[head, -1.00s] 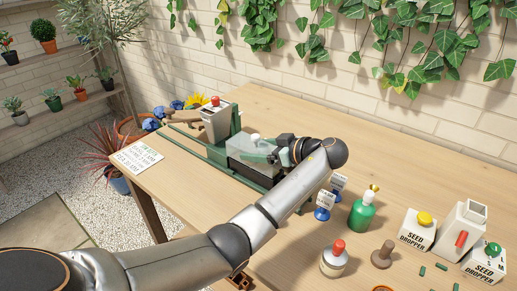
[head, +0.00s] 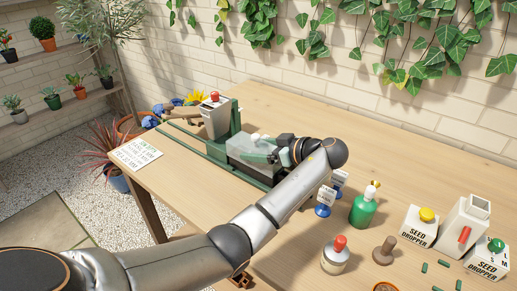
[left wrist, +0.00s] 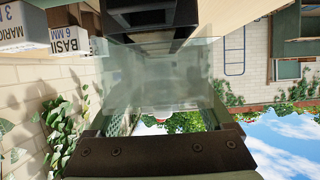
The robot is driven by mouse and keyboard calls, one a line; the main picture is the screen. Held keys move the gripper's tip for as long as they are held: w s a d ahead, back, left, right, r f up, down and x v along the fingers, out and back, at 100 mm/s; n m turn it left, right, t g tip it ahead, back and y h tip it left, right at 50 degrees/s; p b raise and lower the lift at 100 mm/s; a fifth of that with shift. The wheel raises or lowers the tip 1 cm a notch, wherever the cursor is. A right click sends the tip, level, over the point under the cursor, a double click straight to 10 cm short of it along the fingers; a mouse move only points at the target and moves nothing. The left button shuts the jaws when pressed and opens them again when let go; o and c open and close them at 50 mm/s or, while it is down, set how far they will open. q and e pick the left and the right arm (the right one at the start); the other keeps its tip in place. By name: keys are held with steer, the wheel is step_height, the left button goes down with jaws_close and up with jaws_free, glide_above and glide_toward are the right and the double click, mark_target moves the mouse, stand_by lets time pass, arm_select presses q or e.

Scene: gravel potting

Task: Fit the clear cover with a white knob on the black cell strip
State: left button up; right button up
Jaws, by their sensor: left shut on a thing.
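The clear cover (head: 246,151) is a see-through box held level above the green rail frame on the table. Its pale knob shows faintly on top. My left gripper (head: 277,152) is shut on the cover at its right side in the head view. In the left wrist view the cover (left wrist: 165,85) fills the middle as a hazy clear box. The black cell strip cannot be made out for sure; the cover, gripper and frame hide the spot beneath. Whether the cover touches anything below cannot be told. My right gripper is not in view.
A green bottle (head: 363,210), a red-capped jar (head: 336,257) and seed droppers (head: 419,232) stand at the right. The table behind the gripper is clear.

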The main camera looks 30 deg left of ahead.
mark_target(258, 137)
arm_select(q)
steer(key=shift+f, duration=0.2)
stand_by(0.5)
steer(key=o, duration=1.2)
steer(key=shift+c, duration=0.2)
steer(key=shift+r, duration=0.1)
steer(key=shift+r+p, duration=2.35)
steer(key=shift+r, duration=1.1)
steer(key=shift+s+f, duration=0.1)
